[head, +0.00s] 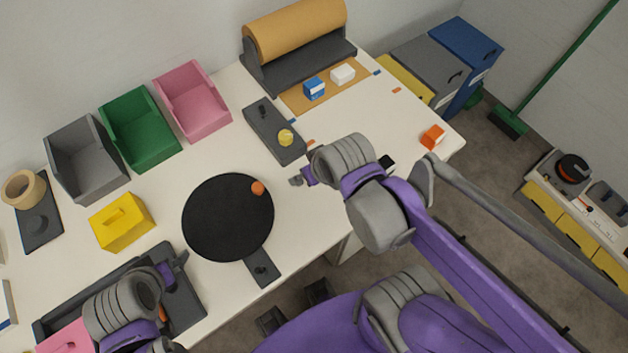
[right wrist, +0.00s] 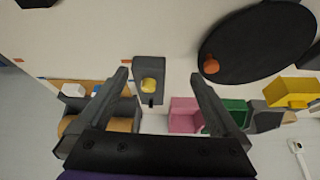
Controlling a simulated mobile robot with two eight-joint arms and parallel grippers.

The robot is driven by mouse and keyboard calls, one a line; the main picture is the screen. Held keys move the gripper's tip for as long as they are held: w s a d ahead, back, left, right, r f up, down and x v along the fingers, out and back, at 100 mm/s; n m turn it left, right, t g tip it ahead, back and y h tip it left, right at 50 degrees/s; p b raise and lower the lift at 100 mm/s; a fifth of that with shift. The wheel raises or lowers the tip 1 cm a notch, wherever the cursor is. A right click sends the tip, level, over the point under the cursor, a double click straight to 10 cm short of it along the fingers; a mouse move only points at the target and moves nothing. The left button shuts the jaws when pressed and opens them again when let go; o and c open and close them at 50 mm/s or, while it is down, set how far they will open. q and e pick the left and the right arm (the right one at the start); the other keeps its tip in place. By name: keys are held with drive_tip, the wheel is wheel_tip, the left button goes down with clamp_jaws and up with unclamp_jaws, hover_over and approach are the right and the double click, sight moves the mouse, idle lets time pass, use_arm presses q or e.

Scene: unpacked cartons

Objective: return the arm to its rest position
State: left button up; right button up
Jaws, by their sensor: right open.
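My right gripper (head: 301,179) is over the white table, between the black round plate and the dark grey stand. In the right wrist view its two fingers (right wrist: 160,78) are spread apart with nothing between them. The dark grey stand (head: 263,121) with a round yellow piece (head: 286,137) lies beyond the fingers; the stand also shows in the right wrist view (right wrist: 149,67). My left gripper (head: 168,274) is at the lower left over a dark tray (head: 188,296). Its fingers are mostly hidden by its wrist.
The black round plate (head: 222,222) bears a small orange piece (head: 258,187). Grey (head: 85,160), green (head: 139,130) and pink (head: 193,102) bins line the back. A yellow box (head: 122,221) stands left of the plate. An orange block (head: 433,136) is near the right edge.

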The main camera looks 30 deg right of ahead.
drive_tip(key=shift+s+a+f, duration=0.2)
drive_tip(key=shift+s+f, duration=0.15)
drive_tip(key=shift+s, duration=0.25)
drive_tip(key=shift+s+a+f, duration=0.2)
drive_tip(key=shift+s+f, duration=0.1)
drive_tip(key=shift+s, duration=0.25)
idle(0.4)
